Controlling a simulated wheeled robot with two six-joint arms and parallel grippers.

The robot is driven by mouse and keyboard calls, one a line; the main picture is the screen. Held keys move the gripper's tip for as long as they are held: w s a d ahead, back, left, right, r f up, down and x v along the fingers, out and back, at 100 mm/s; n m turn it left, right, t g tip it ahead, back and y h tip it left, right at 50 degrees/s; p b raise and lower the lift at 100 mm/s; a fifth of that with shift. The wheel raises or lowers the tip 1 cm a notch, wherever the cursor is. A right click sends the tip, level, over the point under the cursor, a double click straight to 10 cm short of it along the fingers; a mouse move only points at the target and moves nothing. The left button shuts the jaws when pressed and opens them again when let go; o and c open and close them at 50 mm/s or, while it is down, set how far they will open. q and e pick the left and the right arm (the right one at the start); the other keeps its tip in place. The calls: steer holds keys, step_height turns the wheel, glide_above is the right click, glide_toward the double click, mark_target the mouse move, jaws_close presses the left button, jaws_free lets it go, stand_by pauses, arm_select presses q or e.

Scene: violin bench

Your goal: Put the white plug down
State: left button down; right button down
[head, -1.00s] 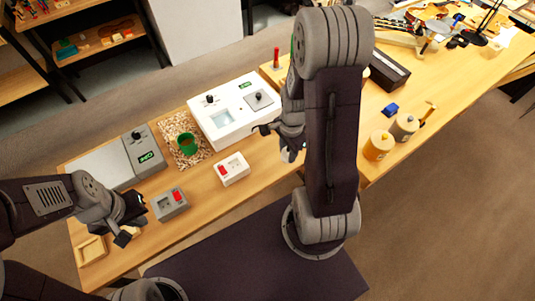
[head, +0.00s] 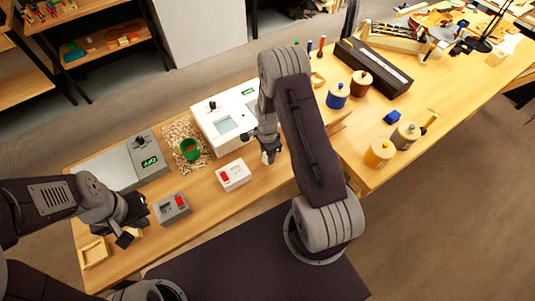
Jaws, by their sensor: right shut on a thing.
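My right gripper (head: 268,150) is shut just right of the white socket box, above the bench. The white plug (head: 267,158) is in its jaws; only a small pale part of it shows, and the fingers hide the rest. The white socket box (head: 235,177) with a red switch lies on the bench, left of and below the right gripper. The grey socket box (head: 171,212) with a red switch lies further left. My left gripper (head: 133,222) is over the bench left of the grey box, with its fingers apart and nothing clearly between them.
A white appliance (head: 213,133) with a knob and a grey appliance (head: 143,147) with a green display stand at the back. A green cup (head: 190,150) stands on a speckled mat. A wooden tray (head: 94,253) lies front left.

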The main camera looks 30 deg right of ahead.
steer(key=shift+a, duration=0.1)
steer(key=shift+s+f, duration=0.1)
steer(key=shift+f, duration=0.05)
steer(key=c, duration=1)
jaws_free()
steer(key=shift+o, duration=0.2)
step_height(320, 180, up, 12)
steer(key=r+b, duration=0.1)
steer(key=s+a+r+n, duration=0.3)
steer(key=s+n, duration=0.3)
steer(key=n, duration=0.2)
steer(key=s+a+r+n+t, duration=0.1)
steer(key=s+a+r+n, duration=0.2)
steer(key=s+n, duration=0.3)
steer(key=a+n, duration=0.1)
steer(key=n, duration=0.1)
steer(key=shift+s+a+n, duration=0.2)
steer(key=shift+s+n, duration=0.1)
steer(key=shift+n, duration=0.1)
steer(key=shift+s, duration=0.1)
